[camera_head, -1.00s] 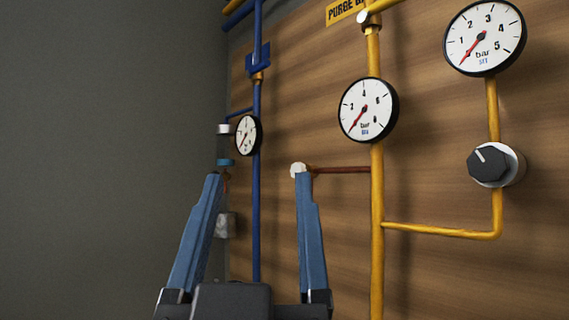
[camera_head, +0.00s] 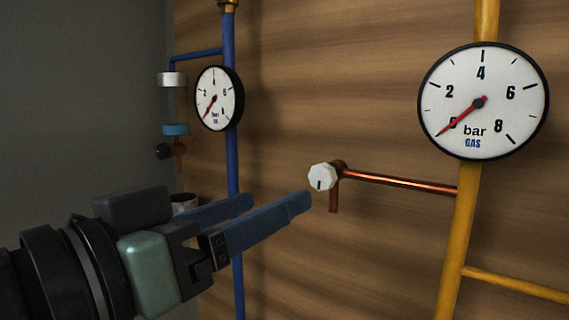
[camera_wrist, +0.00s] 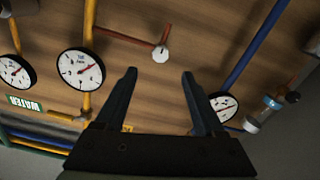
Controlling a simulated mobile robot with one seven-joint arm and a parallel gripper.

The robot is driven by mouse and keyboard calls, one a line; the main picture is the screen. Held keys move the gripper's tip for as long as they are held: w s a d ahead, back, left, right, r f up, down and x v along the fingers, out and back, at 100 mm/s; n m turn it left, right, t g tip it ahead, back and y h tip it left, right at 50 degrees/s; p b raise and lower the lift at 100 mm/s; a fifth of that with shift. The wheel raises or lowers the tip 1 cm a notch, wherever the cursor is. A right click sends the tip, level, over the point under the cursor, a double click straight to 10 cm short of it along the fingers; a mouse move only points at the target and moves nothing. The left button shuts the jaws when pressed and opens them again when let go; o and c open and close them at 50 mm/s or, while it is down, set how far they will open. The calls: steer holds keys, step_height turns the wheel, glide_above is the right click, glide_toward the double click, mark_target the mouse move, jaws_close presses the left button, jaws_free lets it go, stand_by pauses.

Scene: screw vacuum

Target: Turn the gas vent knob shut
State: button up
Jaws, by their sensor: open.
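The gas vent knob (camera_head: 322,177) is a small white faceted knob with a dark mark on its face. It sits at the end of a copper branch pipe (camera_head: 400,184) that runs from the yellow gas pipe (camera_head: 452,250). My gripper (camera_head: 280,200) is open, with its two blue fingers pointing toward the knob from the lower left. The fingertips look apart from the knob, and nothing is between them. In the wrist view the knob (camera_wrist: 161,53) lies just beyond the gap between the fingertips (camera_wrist: 159,74).
The GAS gauge (camera_head: 483,101) on the yellow pipe reads near 0. A blue pipe (camera_head: 233,160) with a smaller gauge (camera_head: 219,98) stands to the left, behind the fingers in the head view. The wooden panel (camera_head: 380,80) is bare around the knob.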

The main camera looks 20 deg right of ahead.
mark_target(320, 178)
steer(key=p+x, duration=0.4)
steer(key=x, duration=0.6)
steer(key=shift+w, duration=0.1)
jaws_close()
